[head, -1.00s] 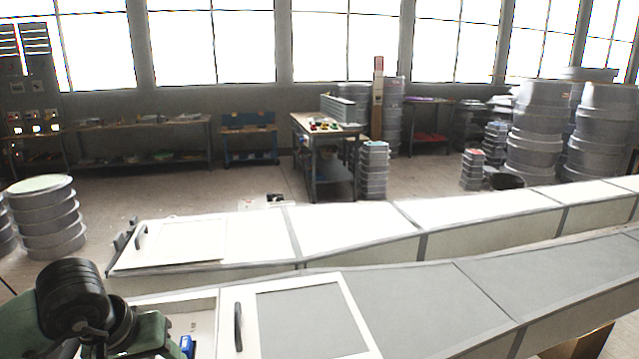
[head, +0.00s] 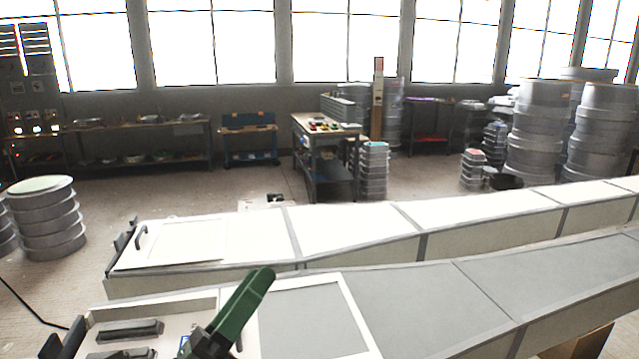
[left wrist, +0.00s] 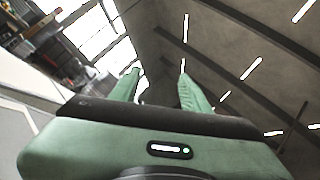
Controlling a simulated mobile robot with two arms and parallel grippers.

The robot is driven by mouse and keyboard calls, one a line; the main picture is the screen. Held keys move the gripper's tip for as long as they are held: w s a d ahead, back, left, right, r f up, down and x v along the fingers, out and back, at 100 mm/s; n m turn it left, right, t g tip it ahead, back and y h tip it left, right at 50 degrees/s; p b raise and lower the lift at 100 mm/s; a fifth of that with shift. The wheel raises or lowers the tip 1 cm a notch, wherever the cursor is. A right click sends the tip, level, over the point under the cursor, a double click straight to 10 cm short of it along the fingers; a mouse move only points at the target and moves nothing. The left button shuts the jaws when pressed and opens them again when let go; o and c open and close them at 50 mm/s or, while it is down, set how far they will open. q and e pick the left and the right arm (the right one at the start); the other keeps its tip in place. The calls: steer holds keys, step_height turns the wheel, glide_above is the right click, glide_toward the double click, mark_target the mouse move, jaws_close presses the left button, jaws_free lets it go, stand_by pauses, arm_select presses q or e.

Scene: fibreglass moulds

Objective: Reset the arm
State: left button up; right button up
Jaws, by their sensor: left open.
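My left gripper (head: 258,282) is at the bottom of the head view, in front of the near light-coloured bench. Its green fingers point up and to the right and hide part of a framed panel and its handle. In the left wrist view the two green fingers (left wrist: 158,82) stand apart with nothing between them. They point up toward the ceiling and windows. My right gripper is not in view.
An open compartment (head: 205,304) with dark grey pieces (head: 132,330) lies just left of the gripper. A second long white bench (head: 340,233) runs behind. Stacked grey moulds (head: 46,225) stand at left. The floor beyond is mostly clear.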

arm_select(q)
steer(key=w+a+f+n+g+y, duration=0.2)
steer(key=a+f+n+y, duration=0.9)
steer(key=f+n+y, duration=0.65)
steer(key=s+a+f+n+g+h, duration=0.25)
steer(key=s+f+n+g, duration=0.25)
steer(key=f+n, duration=0.4)
steer(key=s+d+f+n+g+h, duration=0.1)
steer(key=s+f+n+g, duration=0.2)
steer(key=s+f+g, duration=0.35)
steer(key=s+d+f+n+g, duration=0.1)
steer(key=s+f+n+g, duration=0.25)
steer(key=s+f, duration=0.6)
step_height(320, 180, down, 26)
steer(key=s+b, duration=0.3)
steer(key=b, duration=0.2)
steer(key=s+a+f+b, duration=0.1)
steer(key=s+f+b, duration=0.1)
steer(key=s+f, duration=0.7)
steer(key=s+a+f+g+b, duration=0.1)
steer(key=s+a+f+b, duration=0.1)
steer(key=s+f, duration=0.6)
step_height(320, 180, down, 6)
steer(key=shift+s+f+m+b, duration=0.25)
steer(key=shift+s+m+b, duration=0.1)
steer(key=shift+b, duration=0.15)
